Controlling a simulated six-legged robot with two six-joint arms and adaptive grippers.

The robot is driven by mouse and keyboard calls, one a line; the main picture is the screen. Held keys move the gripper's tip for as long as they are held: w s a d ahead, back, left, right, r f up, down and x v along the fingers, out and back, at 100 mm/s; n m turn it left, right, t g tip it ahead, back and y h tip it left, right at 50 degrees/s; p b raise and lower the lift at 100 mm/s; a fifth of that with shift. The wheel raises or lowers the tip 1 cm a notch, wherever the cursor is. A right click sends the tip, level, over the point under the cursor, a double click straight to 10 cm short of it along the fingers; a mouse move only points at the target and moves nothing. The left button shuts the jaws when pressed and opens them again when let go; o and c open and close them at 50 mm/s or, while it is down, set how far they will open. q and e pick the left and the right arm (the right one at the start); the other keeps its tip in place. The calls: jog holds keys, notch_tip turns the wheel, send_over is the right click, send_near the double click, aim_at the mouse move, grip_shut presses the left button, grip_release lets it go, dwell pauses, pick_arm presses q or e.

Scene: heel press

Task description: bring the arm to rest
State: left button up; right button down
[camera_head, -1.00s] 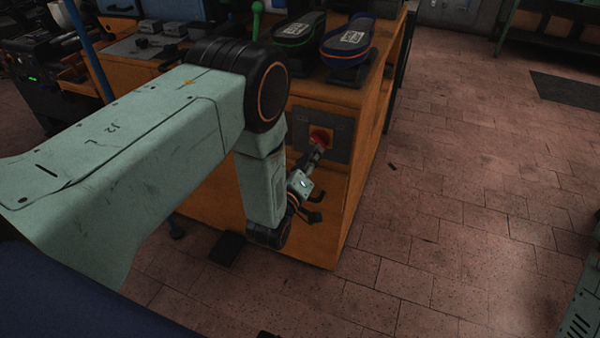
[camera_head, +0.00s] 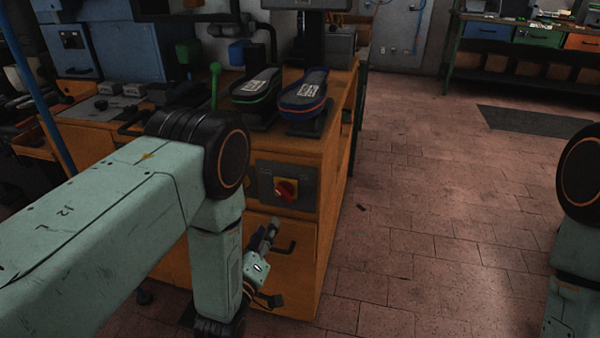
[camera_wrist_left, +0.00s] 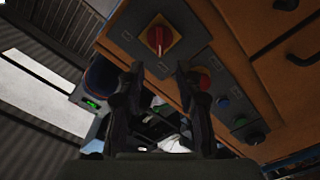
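My left gripper (camera_head: 268,232) hangs in front of the orange bench, below and a little left of the red rotary switch (camera_head: 286,188), apart from it. The switch has a red knob on a yellow plate in a grey panel. In the left wrist view the two fingers (camera_wrist_left: 159,70) stand apart with nothing held between them. The red switch (camera_wrist_left: 158,38) shows just beyond and above the fingertips there. My left arm comes in from the left and covers part of the bench front. My right arm shows at the right edge; its gripper is out of frame.
Two shoe-like pieces (camera_head: 304,94) stand on the orange bench (camera_head: 330,150), with a green-knobbed lever (camera_head: 215,85) beside them. Open tiled floor (camera_head: 420,210) lies to the right.

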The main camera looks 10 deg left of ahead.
pick_arm(q)
jog(key=s+a+f+m+g, duration=0.2)
jog(key=s+f+m+g, duration=0.4)
jog(key=s+f+g, duration=0.6)
jog(key=s+a+f+m+g, duration=0.1)
jog(key=s+g, duration=0.5)
jog(key=s, duration=1.7)
jog(key=shift+a+f+m+y, duration=0.15)
jog(key=shift+a+m+y, duration=0.15)
jog(key=shift+m, duration=0.4)
jog(key=shift+s, duration=0.1)
